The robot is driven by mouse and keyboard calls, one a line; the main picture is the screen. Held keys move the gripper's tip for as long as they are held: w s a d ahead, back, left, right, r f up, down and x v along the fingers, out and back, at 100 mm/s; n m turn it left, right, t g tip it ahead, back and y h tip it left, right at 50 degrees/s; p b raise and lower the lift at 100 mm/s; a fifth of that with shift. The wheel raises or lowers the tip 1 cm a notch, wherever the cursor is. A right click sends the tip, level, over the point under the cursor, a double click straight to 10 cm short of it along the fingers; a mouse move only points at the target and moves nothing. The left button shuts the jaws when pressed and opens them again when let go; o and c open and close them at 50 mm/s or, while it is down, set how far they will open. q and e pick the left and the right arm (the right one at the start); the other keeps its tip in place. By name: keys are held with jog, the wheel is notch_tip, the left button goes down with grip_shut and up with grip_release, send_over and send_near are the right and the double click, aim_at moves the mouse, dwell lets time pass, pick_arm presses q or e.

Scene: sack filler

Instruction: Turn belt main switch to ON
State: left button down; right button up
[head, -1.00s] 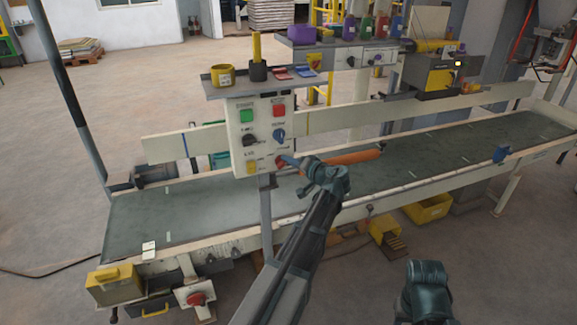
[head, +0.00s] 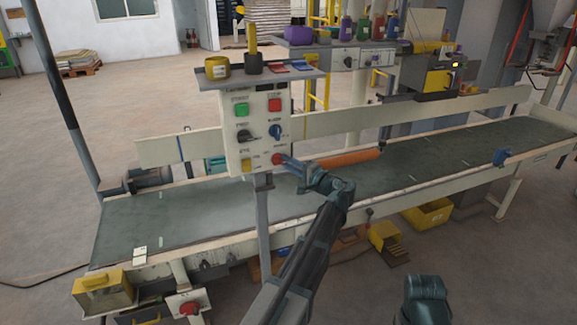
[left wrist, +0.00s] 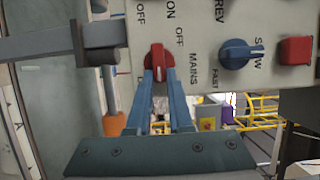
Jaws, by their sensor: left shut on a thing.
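The belt main switch is a red knob (head: 277,159) low on the right of the cream control panel (head: 235,128). In the left wrist view the red knob (left wrist: 159,55) sits beside the word MAINS, with OFF and ON printed near it. My left gripper (left wrist: 160,76) has its blue fingers closed on the knob's sides. In the head view my left gripper (head: 286,160) reaches the panel from the lower right. Which mark the knob points to is not clear. My right arm shows at the lower right, but its fingers do not.
A blue selector knob (left wrist: 236,54) and a red button (left wrist: 295,50) sit close by on the panel. Green and red buttons are higher up. The conveyor belt (head: 430,160) runs behind. A shelf (head: 262,78) with cups tops the panel.

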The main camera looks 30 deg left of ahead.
pick_arm(q)
jog(key=shift+a, duration=0.2)
dwell(0.3)
jog(key=c, duration=1)
grip_release()
jog(key=shift+r, duration=0.1)
jog(key=shift+o, duration=0.9)
jog(key=v, duration=1.3)
jog(key=shift+d, duration=0.35)
jog(key=shift+s, duration=0.1)
